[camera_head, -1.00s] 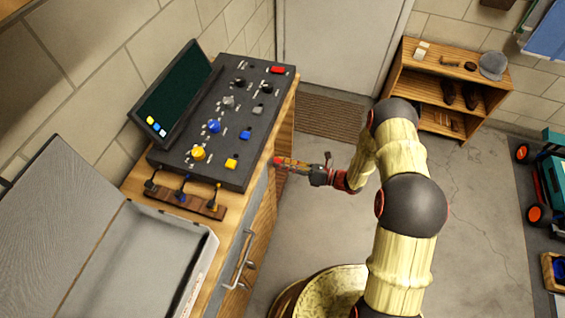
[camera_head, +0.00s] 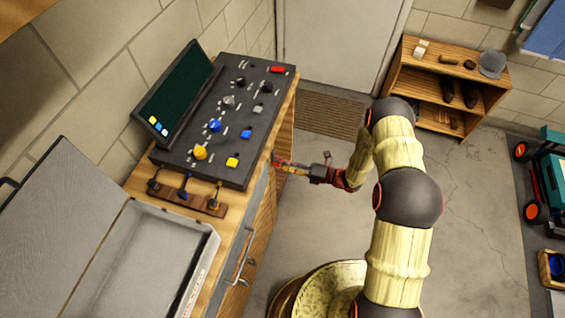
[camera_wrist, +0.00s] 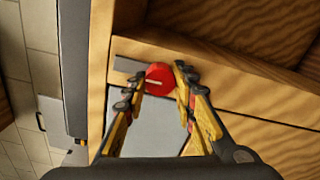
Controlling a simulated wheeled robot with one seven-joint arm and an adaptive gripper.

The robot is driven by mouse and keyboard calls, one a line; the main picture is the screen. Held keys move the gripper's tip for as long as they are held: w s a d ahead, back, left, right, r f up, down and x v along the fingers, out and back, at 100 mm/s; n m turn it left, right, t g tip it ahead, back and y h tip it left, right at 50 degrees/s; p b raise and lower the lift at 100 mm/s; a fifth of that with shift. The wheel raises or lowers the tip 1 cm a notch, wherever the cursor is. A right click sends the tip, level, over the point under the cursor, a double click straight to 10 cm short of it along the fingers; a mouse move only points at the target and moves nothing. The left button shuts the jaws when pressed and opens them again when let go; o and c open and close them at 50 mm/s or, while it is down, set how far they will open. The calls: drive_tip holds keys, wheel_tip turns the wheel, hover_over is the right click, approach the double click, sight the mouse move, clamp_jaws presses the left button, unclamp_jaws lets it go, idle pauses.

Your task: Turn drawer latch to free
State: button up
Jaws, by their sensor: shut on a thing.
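The drawer latch is a round red knob (camera_wrist: 160,80) with a short white line across it, on the wooden front of the bench. In the wrist view the line lies about level. My gripper (camera_wrist: 158,82) has its yellow and black fingers on both sides of the knob, shut on it. A grey plate (camera_wrist: 127,65) shows left of the knob. In the head view my gripper (camera_head: 280,162) reaches the bench front beside the control panel.
The control panel (camera_head: 190,158) with coloured knobs stands on the bench. A metal bar handle (camera_head: 240,271) sticks out lower on the bench front. An open grey case (camera_head: 140,240) lies on top.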

idle(0.3)
drive_tip(key=o, duration=1.1)
drive_tip(key=shift+o, duration=0.3)
drive_tip(key=v, duration=1.2)
